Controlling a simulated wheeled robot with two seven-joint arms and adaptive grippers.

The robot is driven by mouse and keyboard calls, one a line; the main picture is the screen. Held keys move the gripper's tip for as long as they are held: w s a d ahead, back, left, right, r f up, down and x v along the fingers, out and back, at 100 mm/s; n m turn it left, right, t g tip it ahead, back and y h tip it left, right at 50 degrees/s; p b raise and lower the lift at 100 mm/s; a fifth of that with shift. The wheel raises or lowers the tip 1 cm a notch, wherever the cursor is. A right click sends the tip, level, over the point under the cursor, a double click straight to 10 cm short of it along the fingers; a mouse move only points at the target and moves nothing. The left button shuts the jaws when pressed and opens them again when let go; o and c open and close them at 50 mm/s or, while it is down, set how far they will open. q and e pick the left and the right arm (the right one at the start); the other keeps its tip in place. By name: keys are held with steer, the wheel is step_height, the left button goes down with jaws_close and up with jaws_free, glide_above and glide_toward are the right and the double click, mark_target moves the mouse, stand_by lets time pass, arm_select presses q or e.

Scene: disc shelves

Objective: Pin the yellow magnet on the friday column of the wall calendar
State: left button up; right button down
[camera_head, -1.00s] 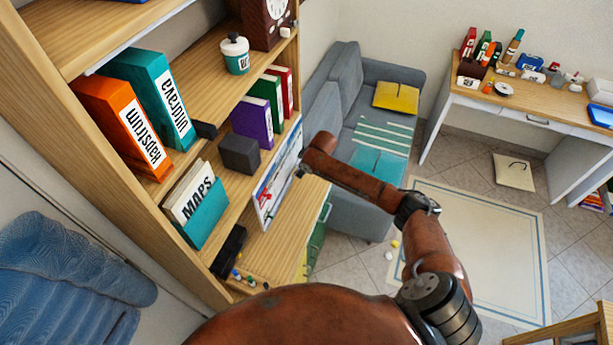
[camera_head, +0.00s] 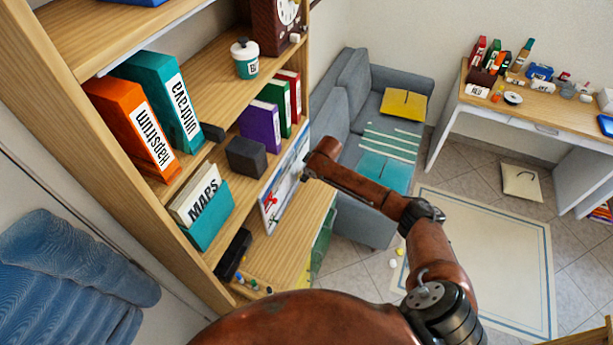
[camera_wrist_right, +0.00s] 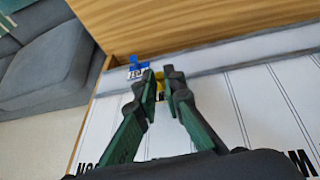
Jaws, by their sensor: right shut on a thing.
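The wall calendar (camera_head: 299,163) is a white panel with columns, set upright against the shelf. In the right wrist view its white face (camera_wrist_right: 225,100) fills much of the picture, with column lines and partly hidden black lettering. My right gripper (camera_head: 305,174) is at the calendar's right part in the head view. In the right wrist view my right gripper (camera_wrist_right: 160,76) is shut on the yellow magnet (camera_wrist_right: 159,84), mostly hidden between the green-padded fingers. Whether the magnet touches the calendar I cannot tell. My left gripper is not in view.
A blue piece (camera_wrist_right: 138,68) sits near the calendar's edge, left of the fingers. A red magnet (camera_head: 272,199) is on the calendar. A dark box (camera_head: 246,157), binders and a maps folder (camera_head: 207,217) stand on the shelves. Small coloured pieces (camera_head: 254,283) lie on the lower shelf.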

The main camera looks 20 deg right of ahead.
steer(key=shift+w+a, duration=0.4)
stand_by(1.0)
steer(key=c, duration=2)
jaws_free()
steer(key=shift+o, duration=0.2)
steer(key=shift+s+r, duration=0.1)
steer(key=shift+r, duration=0.1)
steer(key=v, duration=1.1)
steer(key=shift+r, duration=0.35)
steer(key=shift+s, duration=0.1)
